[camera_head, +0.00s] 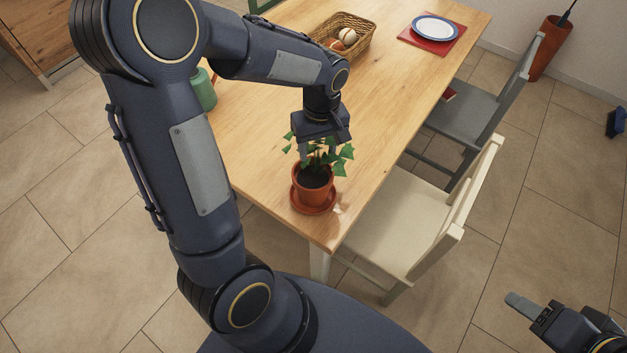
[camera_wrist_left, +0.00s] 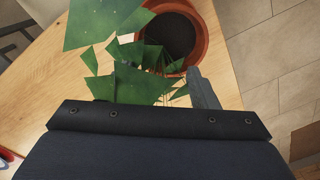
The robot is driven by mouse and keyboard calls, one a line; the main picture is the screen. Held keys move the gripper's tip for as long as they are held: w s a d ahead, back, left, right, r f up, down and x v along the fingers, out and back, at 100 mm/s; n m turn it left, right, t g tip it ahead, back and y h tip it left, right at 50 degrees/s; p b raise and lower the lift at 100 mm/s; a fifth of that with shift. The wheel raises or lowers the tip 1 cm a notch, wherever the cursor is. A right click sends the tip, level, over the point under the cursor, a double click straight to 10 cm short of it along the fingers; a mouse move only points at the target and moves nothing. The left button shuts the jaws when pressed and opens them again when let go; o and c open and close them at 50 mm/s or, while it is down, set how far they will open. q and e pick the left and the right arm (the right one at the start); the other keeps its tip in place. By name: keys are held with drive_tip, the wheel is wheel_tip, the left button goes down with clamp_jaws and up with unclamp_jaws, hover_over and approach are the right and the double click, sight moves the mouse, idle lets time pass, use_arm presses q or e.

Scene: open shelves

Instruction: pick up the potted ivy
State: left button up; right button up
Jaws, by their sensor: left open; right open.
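The potted ivy (camera_head: 312,186) stands upright in a terracotta pot on a matching saucer (camera_head: 316,210), at the near corner of the wooden table. In the left wrist view the pot (camera_wrist_left: 205,45) is at the top, with dark soil and green leaves (camera_wrist_left: 135,82) in front of it. My left gripper (camera_head: 318,155) is open, at the far side of the plant among its leaves. My right gripper (camera_head: 525,304) is open and empty at the lower right, over the floor, far from the plant.
A green container (camera_head: 204,90) stands at the table's left edge, partly behind my left arm. A wicker basket (camera_head: 345,38) and a plate (camera_head: 435,28) on a red mat are further back. A cream chair (camera_head: 410,225) and a grey chair (camera_head: 475,110) line the right side.

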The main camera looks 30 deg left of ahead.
use_arm(q)
drive_tip(key=shift+f, duration=0.1)
drive_tip(key=shift+c, duration=0.3)
clamp_jaws()
idle(1.1)
